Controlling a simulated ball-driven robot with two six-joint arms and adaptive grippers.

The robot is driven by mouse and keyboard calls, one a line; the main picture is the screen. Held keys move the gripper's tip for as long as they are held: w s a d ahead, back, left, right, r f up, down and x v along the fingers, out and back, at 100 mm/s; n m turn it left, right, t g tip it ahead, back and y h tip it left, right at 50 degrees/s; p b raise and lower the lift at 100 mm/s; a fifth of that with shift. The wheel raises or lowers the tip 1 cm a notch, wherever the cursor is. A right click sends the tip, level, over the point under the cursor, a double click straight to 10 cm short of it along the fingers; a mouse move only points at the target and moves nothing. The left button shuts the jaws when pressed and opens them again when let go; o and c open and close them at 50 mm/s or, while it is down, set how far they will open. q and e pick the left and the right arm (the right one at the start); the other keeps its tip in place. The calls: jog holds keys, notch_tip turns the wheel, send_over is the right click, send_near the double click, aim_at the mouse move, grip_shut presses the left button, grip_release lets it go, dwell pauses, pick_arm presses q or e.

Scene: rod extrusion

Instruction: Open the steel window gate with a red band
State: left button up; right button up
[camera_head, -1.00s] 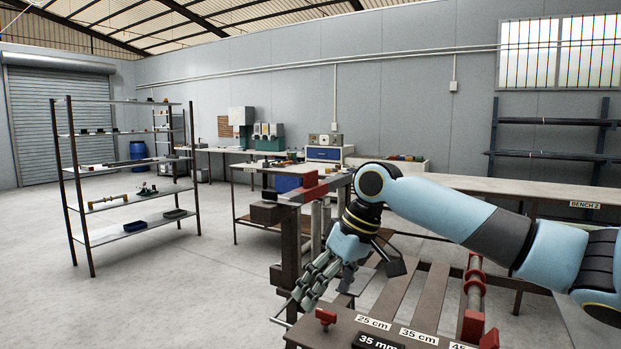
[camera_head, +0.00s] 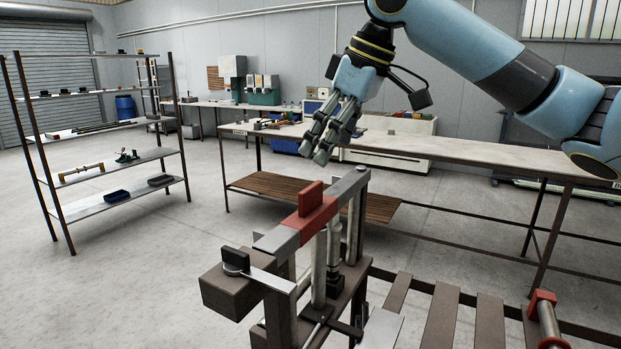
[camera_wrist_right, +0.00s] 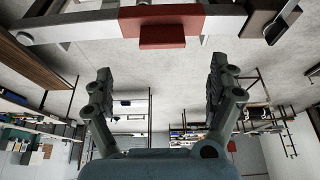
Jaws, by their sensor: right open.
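The steel window gate (camera_head: 272,240) is a grey bar on top of the upright frame in the lower middle of the head view. A red band (camera_head: 302,224) wraps its middle, with a red tab (camera_head: 311,198) standing up from it. In the right wrist view the red band (camera_wrist_right: 161,21) crosses the top, with its tab below. My right gripper (camera_head: 322,148) is above and behind the red tab in the head view, apart from it. In the right wrist view its two fingers (camera_wrist_right: 161,88) are spread with nothing between them. My left gripper is not in view.
A black knob (camera_head: 236,259) sits at the gate's near end, over a brown block (camera_head: 228,292). Slatted rails (camera_head: 440,318) and a red-ended roller (camera_head: 548,322) lie at lower right. A long bench (camera_head: 450,150) stands behind. A shelf rack (camera_head: 122,192) stands left, with clear floor between.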

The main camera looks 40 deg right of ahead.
aim_at(313, 187)
jog(key=x, duration=0.2)
jog(key=p+x, duration=0.1)
jog(key=x, duration=0.1)
jog(key=shift+s+a+f, duration=0.1)
jog(key=shift+a, duration=0.25)
jog(key=x, duration=0.4)
jog(key=shift+w+d+f+p, duration=0.15)
jog(key=shift+w+f+p, duration=0.1)
jog(key=shift+f+p, duration=0.05)
jog(key=shift+w+f, duration=0.2)
jog(key=shift+f, duration=0.5)
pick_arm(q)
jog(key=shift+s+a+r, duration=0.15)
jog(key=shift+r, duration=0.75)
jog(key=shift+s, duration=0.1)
pick_arm(e)
jog(key=c, duration=1.7)
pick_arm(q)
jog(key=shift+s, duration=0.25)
pick_arm(e)
jog(key=shift+w, duration=0.15)
